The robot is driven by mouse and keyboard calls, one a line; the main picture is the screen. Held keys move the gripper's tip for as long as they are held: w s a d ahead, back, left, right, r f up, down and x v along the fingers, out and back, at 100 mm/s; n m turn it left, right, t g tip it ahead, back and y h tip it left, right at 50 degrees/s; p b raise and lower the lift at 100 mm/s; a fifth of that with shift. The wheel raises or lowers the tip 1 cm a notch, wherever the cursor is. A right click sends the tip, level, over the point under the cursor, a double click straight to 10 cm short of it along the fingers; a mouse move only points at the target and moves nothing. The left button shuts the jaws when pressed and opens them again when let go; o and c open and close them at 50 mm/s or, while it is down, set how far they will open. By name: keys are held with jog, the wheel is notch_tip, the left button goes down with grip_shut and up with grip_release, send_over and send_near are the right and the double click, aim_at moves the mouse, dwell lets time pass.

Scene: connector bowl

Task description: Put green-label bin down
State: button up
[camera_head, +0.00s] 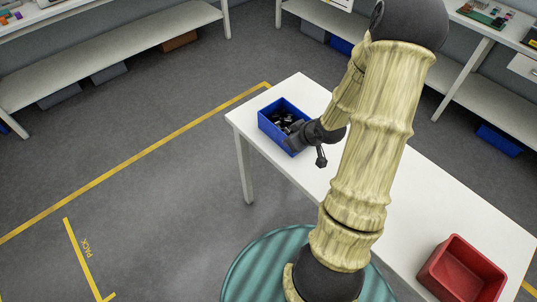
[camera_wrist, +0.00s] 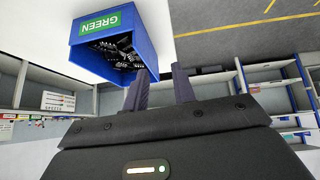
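The green-label bin is a blue open box on the white table (camera_head: 300,88) in the head view, with its blue front wall (camera_head: 272,137) showing. It holds several small black parts (camera_head: 284,118). In the wrist view the bin (camera_wrist: 84,60) appears upside down, with a green label reading GREEN (camera_wrist: 106,22). My gripper (camera_head: 298,140) is at the bin's near right end. In the wrist view my gripper (camera_wrist: 162,72) has its fingers apart, with a corner of the bin's wall between them. A gap shows beside the wall. My arm hides part of the table.
A red bin (camera_head: 461,270) stands on the table's near right end. Table space between the two bins is partly hidden by my arm. Shelves (camera_head: 110,50) with bins line the back. Yellow lines (camera_head: 140,153) mark the floor.

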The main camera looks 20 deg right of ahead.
jog(key=s+a+r+m+g+h, duration=0.1)
jog(key=s+a+r+m+g, duration=0.3)
jog(key=s+a+r, duration=0.7)
jog(key=shift+s+a+r+g+h, duration=0.35)
jog(key=shift+a+r+h, duration=0.1)
jog(key=shift+a, duration=0.75)
